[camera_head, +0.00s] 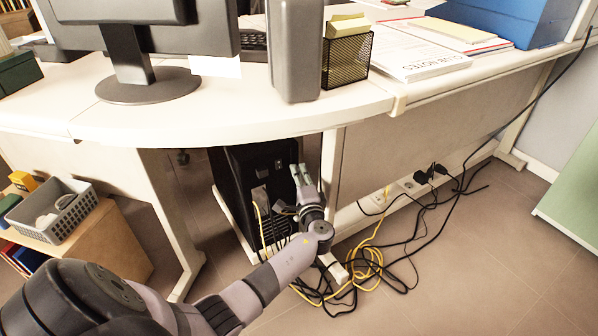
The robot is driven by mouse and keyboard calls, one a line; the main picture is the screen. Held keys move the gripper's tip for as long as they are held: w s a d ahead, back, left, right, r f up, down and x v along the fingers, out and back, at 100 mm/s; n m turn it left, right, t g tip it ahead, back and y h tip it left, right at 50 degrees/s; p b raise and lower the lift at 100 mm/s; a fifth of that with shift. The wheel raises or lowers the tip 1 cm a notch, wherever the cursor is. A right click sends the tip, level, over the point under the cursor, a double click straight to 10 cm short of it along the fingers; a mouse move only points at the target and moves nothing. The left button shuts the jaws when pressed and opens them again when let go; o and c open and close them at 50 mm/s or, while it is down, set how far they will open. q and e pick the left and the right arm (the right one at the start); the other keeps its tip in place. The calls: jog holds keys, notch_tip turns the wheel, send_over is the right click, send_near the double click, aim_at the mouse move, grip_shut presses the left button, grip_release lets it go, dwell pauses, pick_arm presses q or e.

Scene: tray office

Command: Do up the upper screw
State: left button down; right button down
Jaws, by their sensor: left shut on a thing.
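A black computer tower (252,180) stands upright under the desk, its back with ports and cables towards me. My left gripper (301,174) is at the right edge of the tower's back, high up, with its pale greenish fingers pointing up and away from me. Its fingers are shut at the place of the upper screw; the screw itself is too small and too covered to make out. A lower screw cannot be told apart. My right gripper is not in view.
The desk edge (240,131) overhangs the tower, and a desk panel (400,150) stands to the right. Yellow and black cables (372,262) tangle on the floor by a white power strip (333,268). A wooden cabinet (112,245) with a grey basket (52,210) is at left.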

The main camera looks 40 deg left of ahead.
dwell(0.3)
pick_arm(q)
jog(key=c, duration=1.6)
grip_release()
jog(key=shift+o, duration=0.2)
jog(key=v, duration=1.2)
jog(key=shift+f, duration=0.1)
